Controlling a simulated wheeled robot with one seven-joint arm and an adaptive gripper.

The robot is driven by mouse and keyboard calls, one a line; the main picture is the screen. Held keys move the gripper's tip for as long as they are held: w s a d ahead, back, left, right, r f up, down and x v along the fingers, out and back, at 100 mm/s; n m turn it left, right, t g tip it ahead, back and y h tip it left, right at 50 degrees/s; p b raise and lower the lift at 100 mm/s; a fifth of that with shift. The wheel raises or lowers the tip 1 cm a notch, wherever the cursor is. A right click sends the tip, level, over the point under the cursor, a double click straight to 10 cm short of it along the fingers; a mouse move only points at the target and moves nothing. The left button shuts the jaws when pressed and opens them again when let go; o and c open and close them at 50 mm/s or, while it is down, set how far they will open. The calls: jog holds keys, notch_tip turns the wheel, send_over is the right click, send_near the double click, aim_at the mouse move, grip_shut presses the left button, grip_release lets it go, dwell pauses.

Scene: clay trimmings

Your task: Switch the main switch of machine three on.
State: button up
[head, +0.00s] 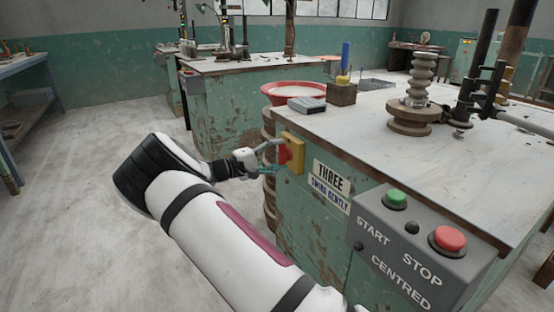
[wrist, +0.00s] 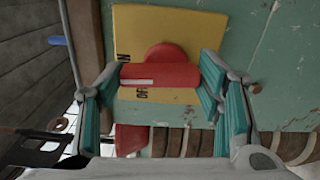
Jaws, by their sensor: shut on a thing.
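The main switch of machine three is a red knob (wrist: 160,72) on a yellow plate (wrist: 208,30), which also shows in the head view (head: 298,148) on the green cabinet's left face. In the wrist view the knob's bar lies level, with a white mark on its left half. Partly covered letters show on the plate: "N" above the bar's left end and "OF" below it. My gripper (head: 277,157) has its teal-padded fingers (wrist: 164,80) at both ends of the bar, shut on it. A sign reading "THREE, SWING GENTLY" (head: 331,184) is right of the switch.
A grey control box (head: 395,250) with a green START button (head: 396,197) and red STOP button (head: 449,238) is at lower right. The pale bench top (head: 350,130) carries a stacked insulator (head: 420,85). A red bowl (head: 296,88) stands behind the switch. Open floor lies left.

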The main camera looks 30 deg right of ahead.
jog(key=shift+s+m, duration=0.1)
jog(key=shift+m, duration=0.5)
jog(key=o, duration=1.2)
jog(key=shift+c, duration=0.2)
jog(key=a, duration=1.2)
jog(key=shift+s, duration=0.2)
